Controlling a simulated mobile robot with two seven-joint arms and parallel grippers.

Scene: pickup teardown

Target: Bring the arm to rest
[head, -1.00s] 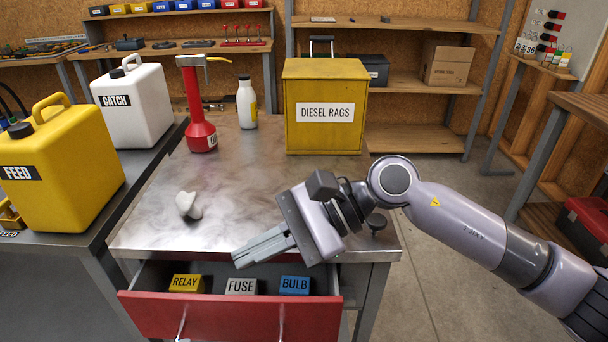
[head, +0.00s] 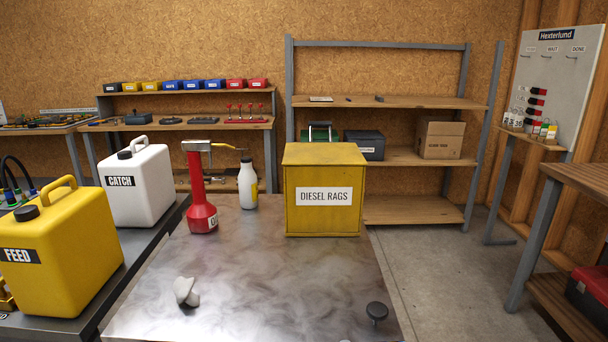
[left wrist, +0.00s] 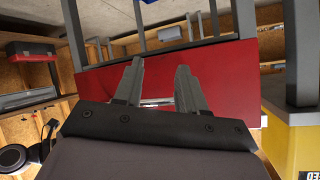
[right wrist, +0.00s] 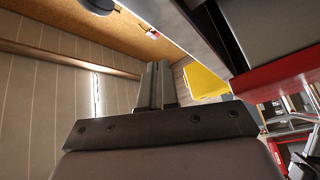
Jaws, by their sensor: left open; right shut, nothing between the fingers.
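Neither arm shows in the head view. In the left wrist view my left gripper (left wrist: 158,85) is open and empty, with its two fingers apart in front of a red panel (left wrist: 225,75). In the right wrist view my right gripper (right wrist: 158,85) is shut with its fingers together and nothing between them. A grey table edge (right wrist: 205,35) and a red surface (right wrist: 280,70) lie to the right of it, apart from the fingers.
FEED (head: 60,250) and CATCH (head: 140,185) jugs stand left. Floor at right is clear.

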